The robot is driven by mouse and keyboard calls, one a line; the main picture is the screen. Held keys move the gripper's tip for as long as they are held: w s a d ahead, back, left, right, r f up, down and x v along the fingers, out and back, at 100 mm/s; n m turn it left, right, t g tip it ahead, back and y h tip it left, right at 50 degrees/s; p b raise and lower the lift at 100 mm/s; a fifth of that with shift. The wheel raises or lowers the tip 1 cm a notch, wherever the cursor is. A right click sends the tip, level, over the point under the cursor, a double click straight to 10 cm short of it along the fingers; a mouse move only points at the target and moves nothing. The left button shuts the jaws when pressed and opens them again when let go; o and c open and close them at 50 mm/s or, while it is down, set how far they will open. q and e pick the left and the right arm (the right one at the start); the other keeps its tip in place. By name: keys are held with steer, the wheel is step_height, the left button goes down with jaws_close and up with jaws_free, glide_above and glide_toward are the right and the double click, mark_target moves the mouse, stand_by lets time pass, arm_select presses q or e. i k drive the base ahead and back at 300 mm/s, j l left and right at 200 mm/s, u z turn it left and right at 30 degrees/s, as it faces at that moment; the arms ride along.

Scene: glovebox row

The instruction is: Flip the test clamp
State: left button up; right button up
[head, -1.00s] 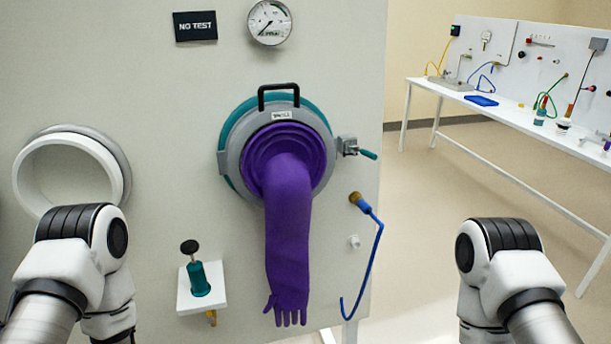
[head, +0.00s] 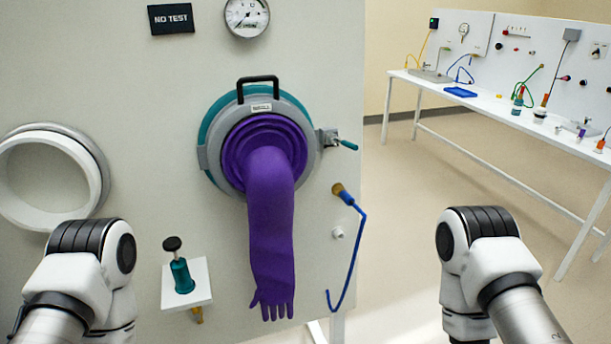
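A grey ring clamp (head: 212,140) with a black handle (head: 258,82) on top sits around a teal-edged port on the pale panel. A purple glove (head: 270,220) hangs down out of the port, fingers downward. At the ring's right side is a small metal latch with a teal lever (head: 344,144), pointing right and slightly down. I cannot tell which of these parts is the test clamp. My two arms show at the lower left and lower right, well apart from the port. Both grippers are out of view.
A white ring (head: 45,185) is on the panel's left. A small shelf (head: 203,284) holds a teal plunger device (head: 180,270). A blue hose (head: 358,250) hangs at the right. A dial gauge (head: 246,16) and NO TEST sign (head: 171,18) are above. A white bench (head: 470,107) stands behind; floor between is clear.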

mark_target(353, 146)
steer(key=l+z, duration=0.2)
steer(key=z, duration=0.15)
steer(key=l+z, duration=0.2)
steer(key=z, duration=0.2)
steer(key=l+z, duration=0.35)
steer(key=j, duration=0.1)
